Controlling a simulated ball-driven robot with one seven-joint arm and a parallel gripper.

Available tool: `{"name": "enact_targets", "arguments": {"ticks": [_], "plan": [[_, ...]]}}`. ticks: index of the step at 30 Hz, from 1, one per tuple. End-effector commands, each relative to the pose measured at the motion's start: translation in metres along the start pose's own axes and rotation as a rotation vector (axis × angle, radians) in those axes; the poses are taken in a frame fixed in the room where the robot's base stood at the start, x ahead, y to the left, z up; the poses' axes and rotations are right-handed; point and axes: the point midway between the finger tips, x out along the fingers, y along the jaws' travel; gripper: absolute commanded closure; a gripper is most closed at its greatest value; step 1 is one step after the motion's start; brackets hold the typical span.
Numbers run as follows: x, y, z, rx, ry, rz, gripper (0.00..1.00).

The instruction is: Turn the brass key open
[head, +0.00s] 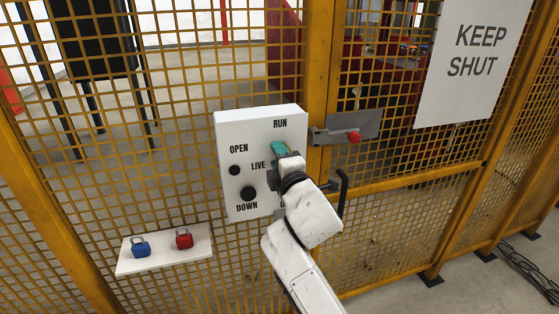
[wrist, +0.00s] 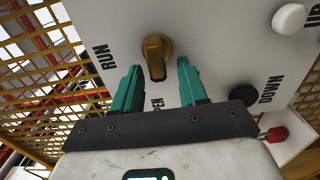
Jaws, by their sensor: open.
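The brass key (wrist: 156,54) sits in the face of the white control box (head: 259,162), near the RUN label. In the wrist view, my gripper (wrist: 160,72) is open, with its two teal fingers apart. The key shows between and just beyond the fingertips, with a gap on each side. I cannot tell whether either finger touches it. In the head view, my gripper (head: 279,149) is at the right half of the box face and hides the key.
A black button (wrist: 240,95) by DOWN and a white button (wrist: 289,18) lie near the fingers. A shelf (head: 205,244) holds blue (head: 140,247) and red (head: 184,239) padlocks. A latch with a red knob (head: 354,137) is right of the box. Yellow mesh fencing surrounds everything.

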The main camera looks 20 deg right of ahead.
Motion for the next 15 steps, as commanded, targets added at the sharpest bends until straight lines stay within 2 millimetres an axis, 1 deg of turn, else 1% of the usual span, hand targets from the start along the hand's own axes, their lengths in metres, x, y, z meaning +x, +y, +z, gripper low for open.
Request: {"name": "enact_targets", "arguments": {"ticks": [5,8,15], "plan": [[-0.01,-0.001,0.0,0.001,0.0,0.001,0.57],[-0.024,-0.002,0.0,0.002,0.0,0.0,0.57],[-0.067,-0.002,0.0,0.003,0.001,0.001,0.57]]}}
